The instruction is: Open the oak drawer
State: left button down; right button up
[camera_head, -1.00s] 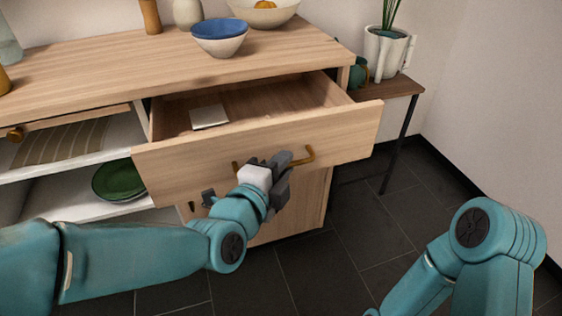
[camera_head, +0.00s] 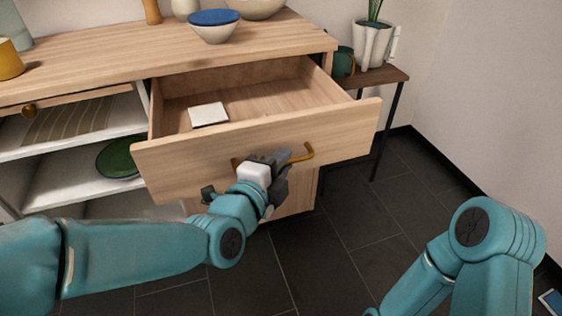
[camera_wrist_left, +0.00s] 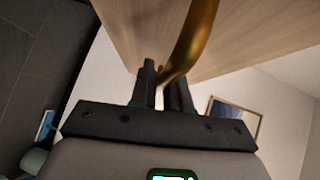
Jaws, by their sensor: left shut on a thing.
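The oak drawer (camera_head: 335,133) is pulled well out of the cabinet, and its inside shows, with a small white square item (camera_head: 208,115) lying in it. A brass bar handle (camera_head: 305,154) is on its front. My left gripper (camera_head: 278,165) is shut on the handle near its middle. In the left wrist view the brass handle (camera_wrist_left: 193,40) runs down between the two dark fingers (camera_wrist_left: 165,88), with the wooden drawer front behind it. My right arm shows at the lower right, but its gripper is out of view.
The cabinet top (camera_head: 100,56) holds a blue-lined bowl (camera_head: 215,32) and a yellow cup (camera_head: 9,60). Open shelves at left hold a green plate (camera_head: 118,158). A side table (camera_head: 385,76) with a potted plant (camera_head: 372,44) stands at right.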

pick_arm(q)
jog(key=shift+w, duration=0.1)
jog(key=c, duration=1.3)
grip_release()
jog(key=shift+w, duration=0.1)
jog(key=shift+o, duration=0.2)
